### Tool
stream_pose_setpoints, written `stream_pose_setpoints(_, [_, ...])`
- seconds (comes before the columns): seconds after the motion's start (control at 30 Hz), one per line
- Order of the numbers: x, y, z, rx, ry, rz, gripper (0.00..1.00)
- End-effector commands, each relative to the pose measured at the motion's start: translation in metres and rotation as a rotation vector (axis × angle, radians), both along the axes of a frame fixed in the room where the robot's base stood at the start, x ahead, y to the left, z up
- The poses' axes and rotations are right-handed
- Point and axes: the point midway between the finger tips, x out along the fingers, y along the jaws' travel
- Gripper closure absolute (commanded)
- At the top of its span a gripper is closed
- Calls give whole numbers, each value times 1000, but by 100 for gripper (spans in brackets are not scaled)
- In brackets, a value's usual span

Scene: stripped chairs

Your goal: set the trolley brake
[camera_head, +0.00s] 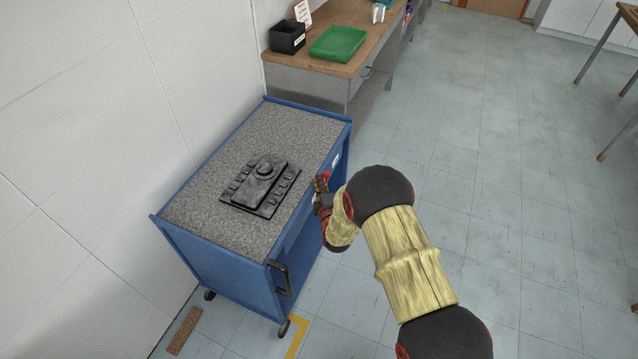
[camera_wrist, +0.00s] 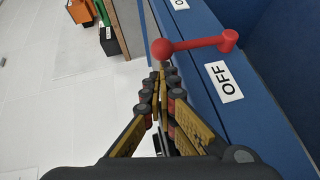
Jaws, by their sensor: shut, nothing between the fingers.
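The blue trolley (camera_head: 215,265) with a grey speckled top stands against the wall in the head view. In the wrist view, a red brake lever (camera_wrist: 195,44) with a ball at its left end and a pivot at its right end is on the trolley's blue side (camera_wrist: 265,110). A white label reading OFF (camera_wrist: 224,82) is just below the pivot. My gripper (camera_wrist: 160,72) is shut and empty, its tips just below the ball; I cannot tell whether they touch it. In the head view my gripper (camera_head: 321,183) is at the trolley's right side, and the lever is mostly hidden there.
A black device (camera_head: 262,185) lies on the trolley top. A black handle (camera_head: 281,279) is at the trolley's near end. A bench with a green tray (camera_head: 338,43) and a black box (camera_head: 287,37) stands behind.

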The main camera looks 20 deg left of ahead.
Motion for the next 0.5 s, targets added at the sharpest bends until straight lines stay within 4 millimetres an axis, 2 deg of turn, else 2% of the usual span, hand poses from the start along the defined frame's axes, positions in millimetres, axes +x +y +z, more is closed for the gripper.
stream_pose_setpoints(0.5, [8, -1, 3, 4, 66, -1, 100])
